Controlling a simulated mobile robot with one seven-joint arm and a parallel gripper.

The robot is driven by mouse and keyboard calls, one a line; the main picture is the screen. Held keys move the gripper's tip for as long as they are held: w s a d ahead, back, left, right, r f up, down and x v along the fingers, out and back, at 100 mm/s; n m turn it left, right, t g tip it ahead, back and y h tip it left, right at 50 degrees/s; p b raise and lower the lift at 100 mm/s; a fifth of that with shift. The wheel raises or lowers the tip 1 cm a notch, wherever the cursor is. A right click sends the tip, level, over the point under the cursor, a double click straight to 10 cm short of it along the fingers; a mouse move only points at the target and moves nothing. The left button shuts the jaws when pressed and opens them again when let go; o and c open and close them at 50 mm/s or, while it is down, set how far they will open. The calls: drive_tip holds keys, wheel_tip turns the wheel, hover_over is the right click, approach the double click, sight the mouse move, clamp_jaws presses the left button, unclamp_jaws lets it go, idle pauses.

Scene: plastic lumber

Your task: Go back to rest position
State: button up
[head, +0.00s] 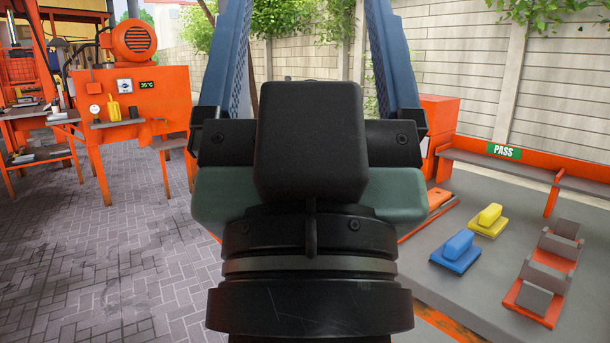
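My gripper (308,40) fills the middle of the head view and points up and away. Its two blue fingers stand wide apart, one on each side, with their tips at or beyond the top edge. Only the wall and leaves show between them, and I see nothing held. The black wrist and hand hide the middle of the scene. A grey-green part shows on both sides behind the hand; I cannot tell what it is.
A grey-topped bench (440,285) at right bears a blue block (457,252), a yellow block (487,222) and an orange fixture with grey blocks (545,275). A PASS sign (504,151) is behind. An orange machine (135,95) stands left; paved floor (110,255) there is clear.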

wheel_tip(320, 180, up, 33)
drive_tip(key=p, duration=3.2)
drive_tip(key=shift+s+a, duration=0.15)
drive_tip(key=shift+s, duration=0.1)
